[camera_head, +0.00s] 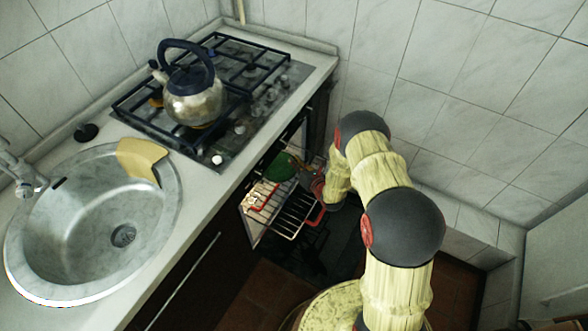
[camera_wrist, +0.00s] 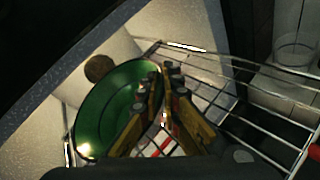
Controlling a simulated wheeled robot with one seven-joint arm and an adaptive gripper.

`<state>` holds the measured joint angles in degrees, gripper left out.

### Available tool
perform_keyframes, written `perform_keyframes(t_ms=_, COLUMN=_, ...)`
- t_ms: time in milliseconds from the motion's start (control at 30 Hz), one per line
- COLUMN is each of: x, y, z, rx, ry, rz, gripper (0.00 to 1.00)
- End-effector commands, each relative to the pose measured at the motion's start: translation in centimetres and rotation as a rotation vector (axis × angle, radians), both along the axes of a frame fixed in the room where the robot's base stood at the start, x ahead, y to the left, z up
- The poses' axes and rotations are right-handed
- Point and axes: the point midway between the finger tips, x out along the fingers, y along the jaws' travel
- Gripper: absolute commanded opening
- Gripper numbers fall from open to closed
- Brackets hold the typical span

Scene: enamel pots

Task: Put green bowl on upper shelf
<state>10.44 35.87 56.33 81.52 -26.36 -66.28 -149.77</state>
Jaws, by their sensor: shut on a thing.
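The green bowl (camera_wrist: 112,100) fills the left of the wrist view, with its shiny inside facing the camera. It also shows small in the head view (camera_head: 282,167), inside the open compartment under the hob. My gripper (camera_wrist: 160,80) is shut on the bowl's right rim, one finger inside and one outside. A wire shelf (camera_wrist: 240,103) lies around and below the bowl. In the head view the wire rack (camera_head: 298,213) has red at its edges. Whether the bowl touches a shelf, I cannot tell. My arm partly hides the compartment.
A cloth with red stripes (camera_wrist: 165,145) lies under my fingers. A round brown thing (camera_wrist: 99,68) is close behind the bowl. A clear glass (camera_wrist: 295,55) stands at the right. Above are the counter edge, a kettle (camera_head: 194,100) on the hob and a sink (camera_head: 95,215).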

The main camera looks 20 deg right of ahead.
Motion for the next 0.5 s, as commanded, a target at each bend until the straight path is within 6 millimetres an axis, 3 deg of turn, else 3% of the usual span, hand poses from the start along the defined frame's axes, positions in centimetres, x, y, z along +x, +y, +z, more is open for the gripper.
perform_keyframes(t_ms=200, x=0.0, y=0.0, z=-3.4, rx=0.001, ry=0.000, rz=0.000, gripper=0.00)
perform_keyframes(t_ms=500, x=0.3, y=0.3, z=-3.4, rx=0.000, ry=-0.001, rz=0.000, gripper=0.00)
